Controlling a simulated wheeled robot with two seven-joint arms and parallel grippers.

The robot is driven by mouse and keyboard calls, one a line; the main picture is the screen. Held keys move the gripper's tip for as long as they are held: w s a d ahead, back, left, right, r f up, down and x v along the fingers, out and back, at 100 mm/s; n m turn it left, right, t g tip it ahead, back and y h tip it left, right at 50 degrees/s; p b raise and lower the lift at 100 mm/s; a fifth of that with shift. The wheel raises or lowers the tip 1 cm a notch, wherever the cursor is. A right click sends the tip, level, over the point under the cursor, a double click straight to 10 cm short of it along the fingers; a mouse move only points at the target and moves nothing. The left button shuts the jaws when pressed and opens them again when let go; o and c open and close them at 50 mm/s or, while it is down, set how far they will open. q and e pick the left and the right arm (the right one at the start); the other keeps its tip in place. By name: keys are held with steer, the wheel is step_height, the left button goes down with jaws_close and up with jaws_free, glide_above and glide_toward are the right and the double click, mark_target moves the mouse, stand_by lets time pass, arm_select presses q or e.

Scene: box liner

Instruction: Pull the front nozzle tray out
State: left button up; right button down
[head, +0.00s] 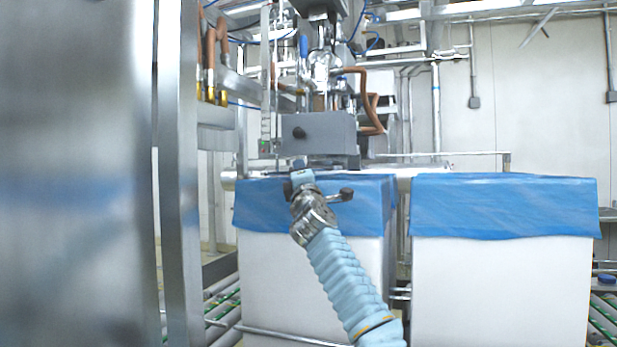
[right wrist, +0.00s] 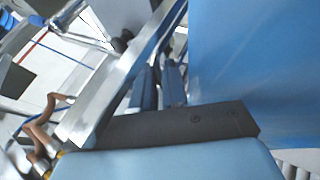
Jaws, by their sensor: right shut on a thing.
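The front nozzle tray (head: 335,162) is a thin metal piece under the grey nozzle housing (head: 318,133), just above the blue-lined left box. My right gripper (head: 299,168) reaches up from below to the tray's front edge. It is shut on the tray there, though its fingertips are small and partly hidden in the head view. In the right wrist view the blue fingers (right wrist: 160,88) lie close together beside a long metal edge. My left gripper is not in view.
A white box with a blue liner (head: 255,205) stands under the nozzle, behind my right arm. A second lined box (head: 500,205) stands to its right. A large steel panel (head: 75,170) fills the left side. Roller conveyors (head: 222,305) run below.

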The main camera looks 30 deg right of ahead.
arm_select(q)
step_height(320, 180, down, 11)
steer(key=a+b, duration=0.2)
steer(key=b, duration=0.9)
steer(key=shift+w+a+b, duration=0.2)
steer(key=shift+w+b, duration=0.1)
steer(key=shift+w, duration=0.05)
arm_select(e)
steer(key=s+a, duration=1.1)
steer(key=a, duration=0.1)
steer(key=shift+a+f, duration=0.15)
steer(key=shift+a, duration=0.2)
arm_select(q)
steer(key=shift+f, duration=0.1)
arm_select(e)
steer(key=c, duration=1.5)
jaws_free()
steer(key=shift+d, duration=0.1)
